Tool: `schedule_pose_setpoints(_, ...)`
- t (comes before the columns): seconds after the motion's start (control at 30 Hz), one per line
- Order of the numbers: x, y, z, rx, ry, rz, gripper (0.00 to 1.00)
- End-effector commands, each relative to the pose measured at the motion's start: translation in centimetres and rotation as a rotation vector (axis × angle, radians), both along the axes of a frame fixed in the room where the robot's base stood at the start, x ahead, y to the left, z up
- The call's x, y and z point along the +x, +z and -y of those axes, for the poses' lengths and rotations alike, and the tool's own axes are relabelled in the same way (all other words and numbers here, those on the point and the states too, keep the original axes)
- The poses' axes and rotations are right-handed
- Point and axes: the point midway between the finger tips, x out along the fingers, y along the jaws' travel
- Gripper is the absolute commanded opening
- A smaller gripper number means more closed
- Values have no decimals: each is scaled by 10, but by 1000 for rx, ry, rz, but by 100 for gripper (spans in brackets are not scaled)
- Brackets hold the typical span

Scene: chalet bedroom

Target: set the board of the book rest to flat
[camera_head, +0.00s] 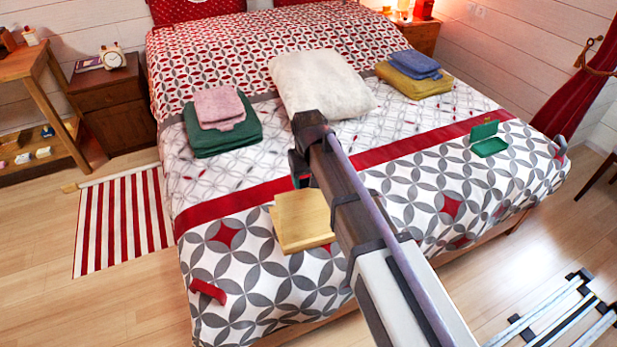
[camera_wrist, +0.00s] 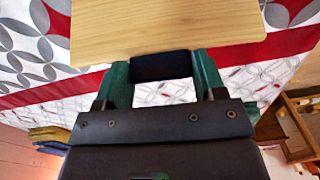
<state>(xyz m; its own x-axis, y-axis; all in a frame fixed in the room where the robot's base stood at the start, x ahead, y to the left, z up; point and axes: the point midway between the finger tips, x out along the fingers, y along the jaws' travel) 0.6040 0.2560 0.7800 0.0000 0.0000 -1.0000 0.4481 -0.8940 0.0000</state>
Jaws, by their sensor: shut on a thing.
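The book rest (camera_head: 292,238) is pale wood and lies on the bed's front part, partly hidden behind my arm. Its board (camera_head: 302,216) looks low over the base, but its exact tilt is hard to tell. In the wrist view the board (camera_wrist: 165,30) fills the top of the picture. My gripper (camera_wrist: 162,68) has green fingers on both sides of a dark grip (camera_wrist: 160,66) at the board's edge, and is shut on it. In the head view my arm hides most of the gripper and the grip.
On the bed are a white pillow (camera_head: 318,84), pink and green folded cloths (camera_head: 222,130), blue and yellow ones (camera_head: 415,72), an open green case (camera_head: 490,147) and a red item (camera_head: 208,291). The bedspread left of the book rest is mostly clear.

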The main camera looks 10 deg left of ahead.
Motion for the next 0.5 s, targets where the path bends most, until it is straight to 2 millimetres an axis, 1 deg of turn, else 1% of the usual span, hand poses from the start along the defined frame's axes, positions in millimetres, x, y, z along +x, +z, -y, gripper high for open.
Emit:
schedule_pose_setpoints(0.27,3,-2,-1,0,0,0,21)
schedule_pose_setpoints(0.33,5,-4,-2,0,0,1,20)
schedule_pose_setpoints(0.43,9,-8,-5,0,0,1,21)
schedule_pose_setpoints(0.47,11,-10,-5,0,0,1,20)
schedule_pose_setpoints(0.5,14,-12,-7,0,0,1,20)
